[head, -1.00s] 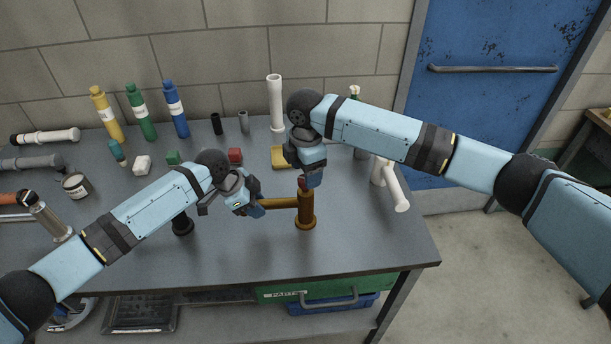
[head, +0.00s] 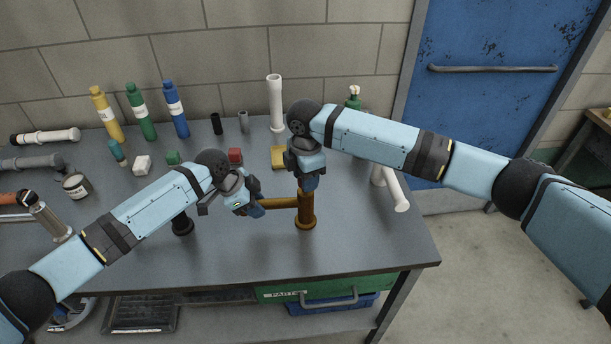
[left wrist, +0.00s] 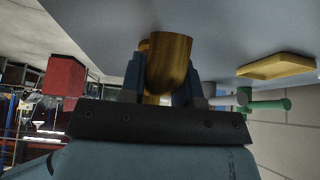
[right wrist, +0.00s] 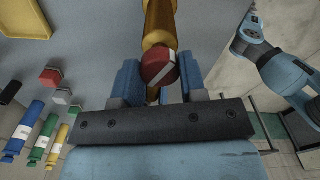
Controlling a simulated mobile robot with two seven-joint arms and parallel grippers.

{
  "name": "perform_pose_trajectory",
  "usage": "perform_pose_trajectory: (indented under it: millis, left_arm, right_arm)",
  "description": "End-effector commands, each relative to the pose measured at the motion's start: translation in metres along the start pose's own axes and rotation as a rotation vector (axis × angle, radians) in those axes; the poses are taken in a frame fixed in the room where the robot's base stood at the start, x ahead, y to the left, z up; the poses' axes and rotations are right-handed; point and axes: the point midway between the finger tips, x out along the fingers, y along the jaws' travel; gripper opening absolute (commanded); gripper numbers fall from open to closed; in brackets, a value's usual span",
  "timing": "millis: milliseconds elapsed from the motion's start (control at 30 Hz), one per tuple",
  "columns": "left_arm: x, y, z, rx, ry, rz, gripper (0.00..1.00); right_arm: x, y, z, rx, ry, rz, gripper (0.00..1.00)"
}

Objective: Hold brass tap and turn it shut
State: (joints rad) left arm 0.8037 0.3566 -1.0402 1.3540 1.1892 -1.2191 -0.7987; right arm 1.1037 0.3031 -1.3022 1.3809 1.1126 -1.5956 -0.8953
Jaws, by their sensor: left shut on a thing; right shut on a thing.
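The brass tap (head: 306,212) stands upright on the grey workbench, its spout (head: 278,203) pointing left. My left gripper (head: 257,208) is shut on the spout's end; in the left wrist view the brass end (left wrist: 170,68) sits between the blue fingers. My right gripper (head: 308,184) is at the tap's top from above, its fingers shut on the red handle. In the right wrist view the red handle (right wrist: 159,67), with a pale stripe, sits between the fingers. In the head view the handle is hidden by the right gripper.
Yellow (head: 106,115), green (head: 140,112) and blue (head: 175,109) bottles stand at the back left. A white pipe (head: 275,103) stands behind the tap, and white pipe pieces (head: 392,187) lie to its right.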

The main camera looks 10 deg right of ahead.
Motion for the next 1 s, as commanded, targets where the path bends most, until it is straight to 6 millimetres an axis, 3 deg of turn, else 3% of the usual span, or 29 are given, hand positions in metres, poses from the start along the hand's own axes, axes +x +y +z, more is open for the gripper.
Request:
perform_pose_trajectory:
  millis: [367, 1000]
  left_arm:
    - [-0.0003, -0.0001, -0.0004, 0.0, 0.001, 0.0, 0.09]
    - [-0.0001, 0.0001, -0.0004, 0.0, 0.0, 0.0, 0.09]
  right_arm:
    - [0.0002, -0.0002, -0.0013, 0.194, 0.002, 0.0, 0.15]
    - [-0.0005, 0.0, -0.0019, 0.786, 0.003, 0.001, 0.15]
